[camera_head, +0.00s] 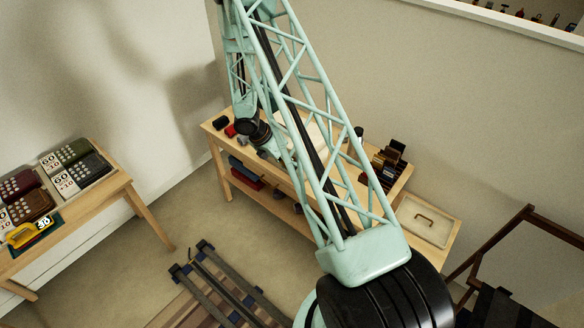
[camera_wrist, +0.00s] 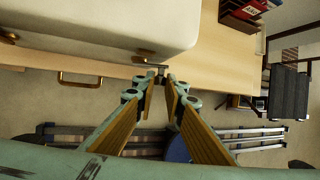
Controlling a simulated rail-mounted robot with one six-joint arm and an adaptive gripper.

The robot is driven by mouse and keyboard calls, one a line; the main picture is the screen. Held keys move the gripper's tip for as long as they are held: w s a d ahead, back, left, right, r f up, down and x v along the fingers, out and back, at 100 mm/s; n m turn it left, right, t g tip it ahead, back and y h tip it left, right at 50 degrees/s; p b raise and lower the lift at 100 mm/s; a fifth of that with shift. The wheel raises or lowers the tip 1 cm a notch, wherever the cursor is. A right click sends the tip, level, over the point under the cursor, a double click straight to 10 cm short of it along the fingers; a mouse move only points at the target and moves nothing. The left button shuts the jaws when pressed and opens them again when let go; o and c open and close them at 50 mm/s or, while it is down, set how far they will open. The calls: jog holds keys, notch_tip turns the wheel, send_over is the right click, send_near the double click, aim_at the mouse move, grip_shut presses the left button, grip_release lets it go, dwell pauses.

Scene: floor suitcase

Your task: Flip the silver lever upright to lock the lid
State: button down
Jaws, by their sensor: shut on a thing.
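A cream-white case (camera_wrist: 100,22) with rounded corners fills the upper left of the wrist view. It stands on the wooden table and partly shows behind my arm in the head view (camera_head: 317,133). The contact itself is tiny and partly hidden by the fingertips. I cannot tell the lever's exact tilt. In the head view my arm covers the gripper and much of the case.
Red and dark boxes (camera_wrist: 245,12) stand farther along the table. A cream panel with a handle (camera_head: 425,221) lies at its right end. Grey rails (camera_head: 220,285) lie on the floor in front.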

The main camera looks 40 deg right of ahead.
jog(key=shift+w+r+n+g+p, duration=0.25)
jog(key=shift+w+g+p, duration=0.25)
jog(key=shift+g, duration=0.5)
jog(key=w+g+h+b, duration=0.1)
jog(key=g+b, duration=0.2)
jog(key=b, duration=0.1)
jog(key=w+n+g+h+b, duration=0.1)
jog(key=g+b, duration=0.2)
jog(key=b, duration=0.1)
jog(key=w+n+g+b, duration=0.1)
jog(key=w+g+b, duration=0.1)
jog(key=g+b, duration=0.1)
jog(key=shift+a+f+n+h+b, duration=0.2)
jog(key=shift+a+n+h+b, duration=0.15)
jog(key=shift+b, duration=0.5)
jog(key=shift+w+r+b, duration=0.1)
jog(key=shift+w+b, duration=0.1)
jog(key=shift+b, duration=0.25)
jog(key=shift+g+h, duration=0.25)
jog(key=shift+g, duration=0.05)
jog(key=c, duration=2.7)
grip_release()
